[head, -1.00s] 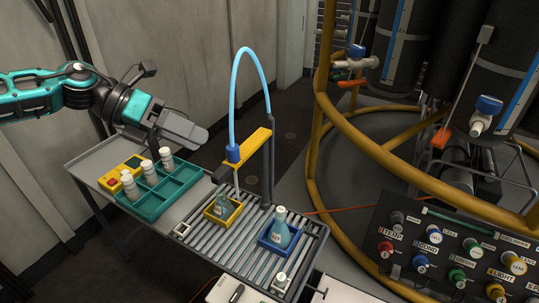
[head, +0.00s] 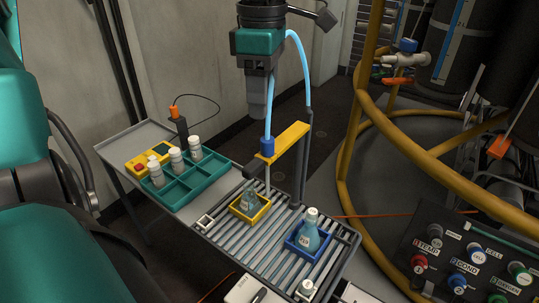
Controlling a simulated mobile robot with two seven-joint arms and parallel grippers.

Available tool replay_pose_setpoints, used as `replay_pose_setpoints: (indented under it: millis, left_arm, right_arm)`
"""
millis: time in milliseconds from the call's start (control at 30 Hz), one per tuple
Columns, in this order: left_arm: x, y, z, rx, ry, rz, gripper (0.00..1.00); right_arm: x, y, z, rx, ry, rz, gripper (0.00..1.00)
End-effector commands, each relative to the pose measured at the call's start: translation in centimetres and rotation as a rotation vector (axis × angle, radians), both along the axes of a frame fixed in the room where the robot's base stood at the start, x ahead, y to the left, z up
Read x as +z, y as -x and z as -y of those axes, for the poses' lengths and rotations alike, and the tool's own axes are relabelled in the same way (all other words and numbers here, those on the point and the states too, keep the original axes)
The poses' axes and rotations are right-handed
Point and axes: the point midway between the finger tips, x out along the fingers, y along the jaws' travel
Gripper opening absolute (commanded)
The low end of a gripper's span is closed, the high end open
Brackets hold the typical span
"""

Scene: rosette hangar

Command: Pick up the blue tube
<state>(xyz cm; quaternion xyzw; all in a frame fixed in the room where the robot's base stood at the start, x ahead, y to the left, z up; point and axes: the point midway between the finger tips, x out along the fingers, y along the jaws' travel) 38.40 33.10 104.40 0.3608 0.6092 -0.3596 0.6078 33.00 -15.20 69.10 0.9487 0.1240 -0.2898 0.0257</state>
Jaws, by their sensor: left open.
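The light blue tube (head: 301,62) arches up from a dark blue fitting (head: 267,147) on the yellow holder arm (head: 283,139) and comes down at a dark grey post (head: 302,165). My left gripper (head: 257,112) points down at the near, left part of the arch, just above the fitting. It is open. It hides part of the tube, and I cannot tell whether the tube runs between the fingers or behind them. My right gripper is not in view.
On the slatted bench stand a small flask (head: 249,199) in a yellow tray and a bigger blue flask (head: 309,231) in a blue tray. A teal rack (head: 205,177) holds white bottles. A yellow tubular frame (head: 385,125) and a control panel (head: 470,252) are at right.

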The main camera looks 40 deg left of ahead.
Motion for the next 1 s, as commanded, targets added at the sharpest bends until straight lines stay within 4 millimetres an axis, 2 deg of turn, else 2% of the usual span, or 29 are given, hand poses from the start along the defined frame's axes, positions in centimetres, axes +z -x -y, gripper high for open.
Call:
replay_pose_setpoints:
  millis: [33, 267, 500, 600, 1000]
  left_arm:
    - [-1.0, 0.0, 0.0, 0.000, 0.001, -0.003, 0.58]
    - [-2.6, -0.1, 0.1, 0.001, 0.001, -0.002, 0.58]
    - [-6.2, -0.6, 0.3, 0.001, 0.002, -0.004, 0.58]
    - [-7.0, -0.6, 0.3, 0.002, 0.002, -0.001, 0.58]
    - [-7.2, -0.6, 0.3, 0.002, 0.003, 0.001, 0.58]
  right_arm:
    - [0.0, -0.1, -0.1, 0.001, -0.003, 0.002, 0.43]
    - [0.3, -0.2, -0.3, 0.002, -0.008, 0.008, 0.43]
    - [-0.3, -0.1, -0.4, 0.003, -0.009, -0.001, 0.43]
    - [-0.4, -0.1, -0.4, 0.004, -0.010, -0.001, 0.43]
    - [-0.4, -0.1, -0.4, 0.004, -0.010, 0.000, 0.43]
